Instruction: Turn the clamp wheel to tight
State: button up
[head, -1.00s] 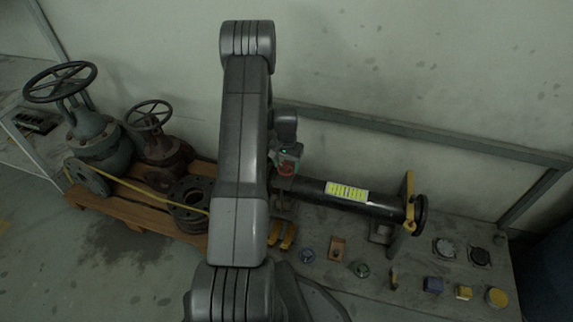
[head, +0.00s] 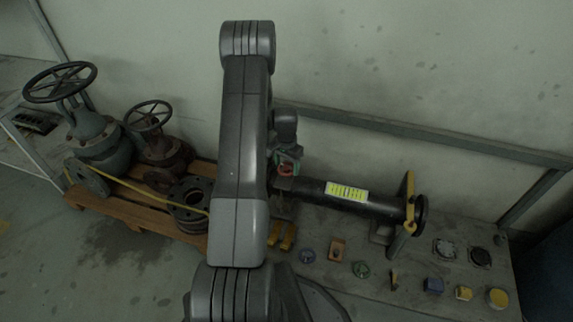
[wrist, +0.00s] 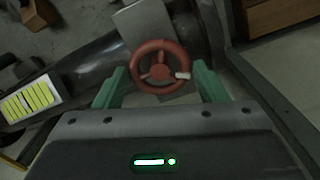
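The clamp wheel (wrist: 160,66) is a red, spoked handwheel with a white mark at the right of its rim. It lies between the two green fingers of my gripper (wrist: 159,72), which are open, one on each side. A gap shows between each finger and the rim in the wrist view, so I see no grip. In the head view, a small part of the red wheel (head: 286,170) shows just below my gripper (head: 287,157), beside my arm. The wheel's mount is mostly hidden there.
Small parts lie on the grey bench (head: 400,270) in front. Old valves (head: 100,140) stand on a pallet at left.

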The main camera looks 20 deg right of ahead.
aim_at(287, 168)
jog(key=o, duration=0.3)
notch_tip(287, 168, up, 14)
jog(key=p, duration=0.4)
jog(key=shift+f, duration=0.1)
notch_tip(287, 168, down, 14)
jog(key=b, duration=0.4)
dwell(0.3)
